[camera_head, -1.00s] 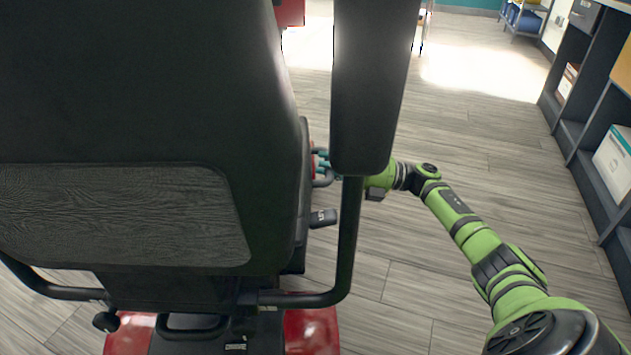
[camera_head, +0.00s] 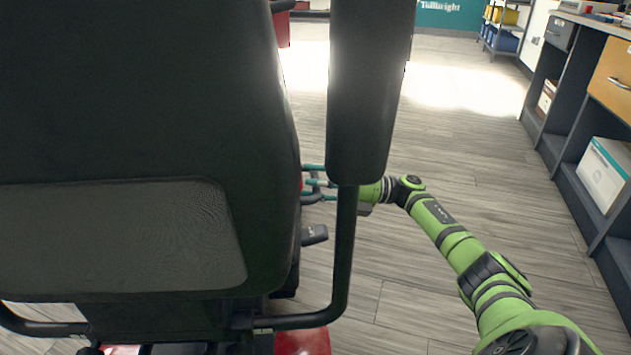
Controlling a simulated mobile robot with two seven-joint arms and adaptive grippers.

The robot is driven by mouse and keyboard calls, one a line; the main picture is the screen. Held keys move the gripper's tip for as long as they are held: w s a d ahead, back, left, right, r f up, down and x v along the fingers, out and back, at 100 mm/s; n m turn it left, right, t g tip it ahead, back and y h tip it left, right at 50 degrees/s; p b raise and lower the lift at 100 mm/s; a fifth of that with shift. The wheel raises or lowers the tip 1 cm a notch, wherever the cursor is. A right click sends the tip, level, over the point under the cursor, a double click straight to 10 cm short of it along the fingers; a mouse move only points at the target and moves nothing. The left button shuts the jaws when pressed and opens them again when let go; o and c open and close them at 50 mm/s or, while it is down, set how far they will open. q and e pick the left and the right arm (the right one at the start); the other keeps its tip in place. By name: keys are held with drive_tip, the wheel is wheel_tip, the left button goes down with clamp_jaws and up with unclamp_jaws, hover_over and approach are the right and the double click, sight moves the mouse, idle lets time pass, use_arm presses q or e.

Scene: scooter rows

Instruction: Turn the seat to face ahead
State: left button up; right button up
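The scooter seat (camera_head: 140,130) fills the left side of the head view, its black backrest seen from behind with a grey panel low on it. Its right armrest (camera_head: 362,90) stands upright in the middle, on a bent black tube. A short black lever (camera_head: 315,235) sticks out at the seat's right side. My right gripper (camera_head: 316,183), with teal fingers, is beyond the armrest tube at the backrest's right edge. Its fingers look spread apart; their tips are partly hidden, and I cannot tell whether they touch the seat. My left gripper is not in view.
Red scooter bodywork (camera_head: 303,341) shows below the seat. A dark shelf unit (camera_head: 575,150) with a white box (camera_head: 606,172) lines the right side. Grey plank floor (camera_head: 465,160) is clear between scooter and shelves. Another red thing (camera_head: 283,28) stands ahead.

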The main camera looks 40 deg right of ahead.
drive_tip(key=v, duration=1.2)
drive_tip(key=shift+s, duration=0.1)
idle(0.4)
